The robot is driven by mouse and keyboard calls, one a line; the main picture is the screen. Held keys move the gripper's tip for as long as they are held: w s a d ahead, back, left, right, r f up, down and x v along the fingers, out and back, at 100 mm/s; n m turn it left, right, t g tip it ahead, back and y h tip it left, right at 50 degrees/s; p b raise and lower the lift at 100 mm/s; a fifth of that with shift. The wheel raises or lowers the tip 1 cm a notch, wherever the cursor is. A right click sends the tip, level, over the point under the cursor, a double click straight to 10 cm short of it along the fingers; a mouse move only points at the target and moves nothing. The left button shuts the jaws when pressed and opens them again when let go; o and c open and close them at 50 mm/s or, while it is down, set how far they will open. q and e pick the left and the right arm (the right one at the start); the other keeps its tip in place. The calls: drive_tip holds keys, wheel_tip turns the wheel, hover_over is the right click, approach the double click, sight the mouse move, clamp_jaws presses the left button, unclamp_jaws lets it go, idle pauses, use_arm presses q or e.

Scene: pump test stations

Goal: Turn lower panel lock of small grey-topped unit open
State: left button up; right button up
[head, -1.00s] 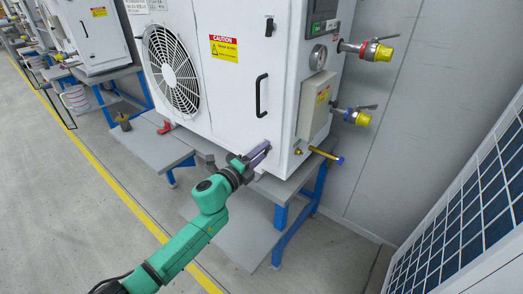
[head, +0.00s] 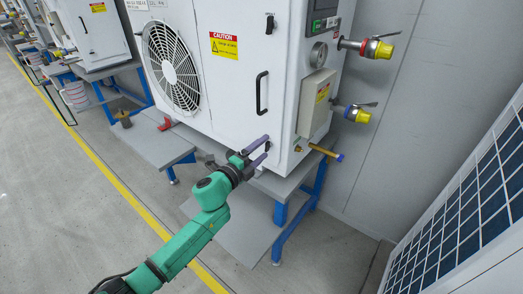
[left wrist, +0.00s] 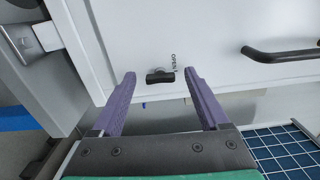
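The lower panel lock (left wrist: 160,76) is a small black knob on the white panel in the left wrist view. Its long side lies crosswise in that picture, roughly parallel to the door handle, with the word OPEN at its right end. My left gripper (head: 266,146) is at the lower right of the white unit's front panel (head: 225,110). In the left wrist view its purple fingers (left wrist: 160,80) are spread, one on each side of the knob with a gap to each. They hold nothing. The unit's top is out of view. My right gripper is not in view.
A black door handle (head: 262,94) and an upper lock (head: 269,24) are higher on the panel. A brass pipe (head: 325,151) and yellow-capped valves (head: 383,51) stick out at the right. The unit stands on a grey bench with blue legs (head: 281,214). The floor in front is clear.

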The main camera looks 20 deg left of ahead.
use_arm(q)
drive_tip(key=shift+s, duration=0.1)
drive_tip(key=v, duration=1.4)
drive_tip(key=shift+s+b, duration=0.2)
drive_tip(key=shift+b, duration=0.1)
